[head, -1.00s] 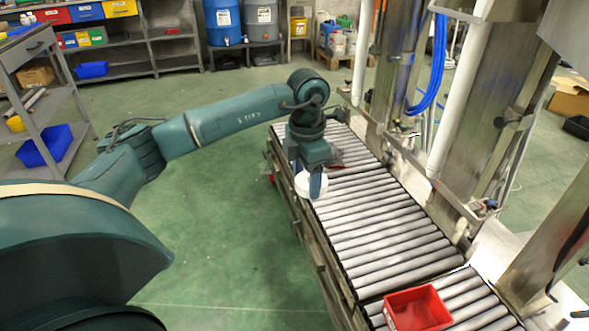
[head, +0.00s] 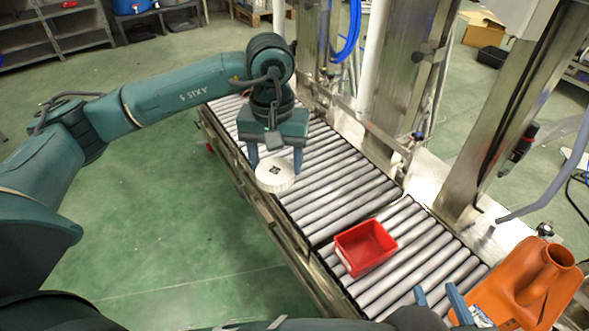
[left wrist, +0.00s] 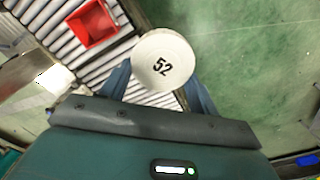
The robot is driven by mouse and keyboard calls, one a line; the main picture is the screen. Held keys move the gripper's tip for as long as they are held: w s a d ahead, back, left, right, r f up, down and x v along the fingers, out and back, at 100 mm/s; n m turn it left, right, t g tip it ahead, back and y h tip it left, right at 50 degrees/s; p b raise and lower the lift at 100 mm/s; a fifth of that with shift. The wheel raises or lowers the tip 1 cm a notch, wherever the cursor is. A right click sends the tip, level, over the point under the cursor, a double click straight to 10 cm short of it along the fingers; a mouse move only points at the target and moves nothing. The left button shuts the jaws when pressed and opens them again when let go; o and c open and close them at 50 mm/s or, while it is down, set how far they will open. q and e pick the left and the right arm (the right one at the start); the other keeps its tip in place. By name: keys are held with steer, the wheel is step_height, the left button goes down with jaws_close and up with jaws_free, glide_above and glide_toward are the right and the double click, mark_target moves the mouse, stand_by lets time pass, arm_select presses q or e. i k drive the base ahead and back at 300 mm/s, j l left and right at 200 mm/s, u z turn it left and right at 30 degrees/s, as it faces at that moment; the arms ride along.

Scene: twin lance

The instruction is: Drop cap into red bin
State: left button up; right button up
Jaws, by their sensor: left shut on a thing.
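A white round cap (head: 275,176) marked 52 is between the blue fingers of my left gripper (head: 276,163), which is shut on it. The gripper holds the cap over the roller conveyor's near side, up and left of the red bin (head: 350,258). In the left wrist view the cap (left wrist: 163,60) faces the camera with its number showing, and the red bin (left wrist: 92,22) is up and left of it. The bin stands on the rollers and looks empty. My right gripper (head: 437,289) is open at the bottom right, beside an orange canister.
The orange canister (head: 530,285) stands at the right end of the conveyor (head: 335,190). Steel posts (head: 390,95) rise along the conveyor's far side. The rollers between the cap and the bin are clear.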

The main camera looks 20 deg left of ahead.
mark_target(363, 261)
steer(key=i+j, duration=0.1)
steer(key=j, duration=0.4)
steer(key=j+z, duration=0.1)
steer(key=z, duration=0.25)
steer(key=j+z, duration=0.15)
steer(key=z, duration=0.2)
steer(key=j+z, duration=0.15)
steer(key=z, duration=0.8)
